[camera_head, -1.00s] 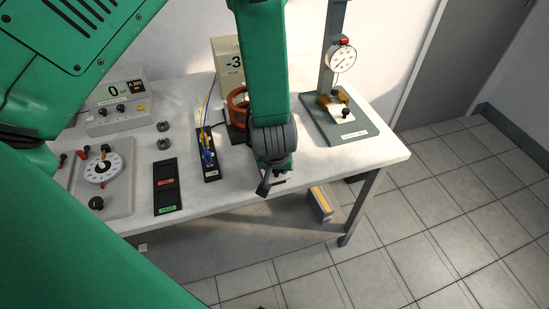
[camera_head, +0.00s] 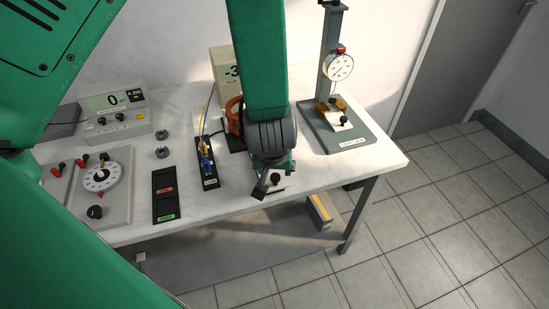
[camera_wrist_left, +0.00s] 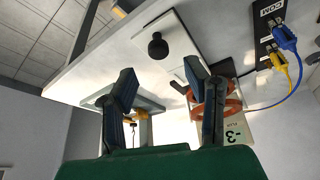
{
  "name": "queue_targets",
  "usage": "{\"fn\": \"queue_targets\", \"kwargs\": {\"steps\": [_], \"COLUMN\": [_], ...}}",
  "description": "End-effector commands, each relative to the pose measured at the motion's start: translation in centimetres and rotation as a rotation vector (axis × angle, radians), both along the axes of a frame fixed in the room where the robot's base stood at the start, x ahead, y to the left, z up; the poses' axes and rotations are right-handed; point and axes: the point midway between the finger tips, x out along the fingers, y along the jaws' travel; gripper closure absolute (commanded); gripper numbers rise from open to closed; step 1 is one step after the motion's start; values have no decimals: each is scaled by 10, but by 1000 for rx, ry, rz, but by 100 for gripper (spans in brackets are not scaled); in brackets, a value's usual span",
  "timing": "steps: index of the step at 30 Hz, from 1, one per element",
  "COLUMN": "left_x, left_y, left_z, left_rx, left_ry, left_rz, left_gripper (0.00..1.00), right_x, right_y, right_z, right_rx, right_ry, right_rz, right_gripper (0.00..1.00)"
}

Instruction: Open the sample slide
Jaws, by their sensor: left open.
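The sample slide appears to be a pale plate (camera_wrist_left: 150,25) with a round black knob (camera_wrist_left: 158,47), near the table's front edge. In the head view the knob (camera_head: 275,179) shows just beside my gripper, with part of the plate. My left gripper (camera_head: 262,188) points down there, its fingers partly hidden by my wrist. In the left wrist view my left gripper (camera_wrist_left: 162,85) is open and empty, its two dark fingers wide apart. The knob appears ahead of the gap between them, apart from both fingers. My right gripper is not in view.
An orange coil (camera_head: 233,116) and a box reading -3 (camera_head: 224,70) stand behind my wrist. A black strip with blue and yellow plugs (camera_head: 207,165) lies to the left. A dial gauge stand (camera_head: 338,66) is at right. A meter (camera_head: 115,112) and dial panel (camera_head: 101,178) stand left.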

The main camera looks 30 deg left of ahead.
Motion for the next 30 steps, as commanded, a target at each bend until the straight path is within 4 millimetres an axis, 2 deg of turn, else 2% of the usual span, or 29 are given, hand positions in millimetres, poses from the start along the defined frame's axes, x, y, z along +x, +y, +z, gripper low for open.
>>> {"fn": "queue_targets", "kwargs": {"steps": [1,6,12,30], "left_x": [-2,-13,-20,-22], "left_y": [-2,-7,-11,-12], "left_z": [12,39,58,64], "left_rx": [2,3,2,1], "left_ry": [-4,-4,-3,-3], "left_rz": [-3,-2,-1,0], "left_gripper": [58,58,58,58], "right_x": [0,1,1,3], "right_y": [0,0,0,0], "right_z": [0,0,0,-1], "right_rx": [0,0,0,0], "right_ry": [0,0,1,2], "right_rz": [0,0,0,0], "right_gripper": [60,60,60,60]}}
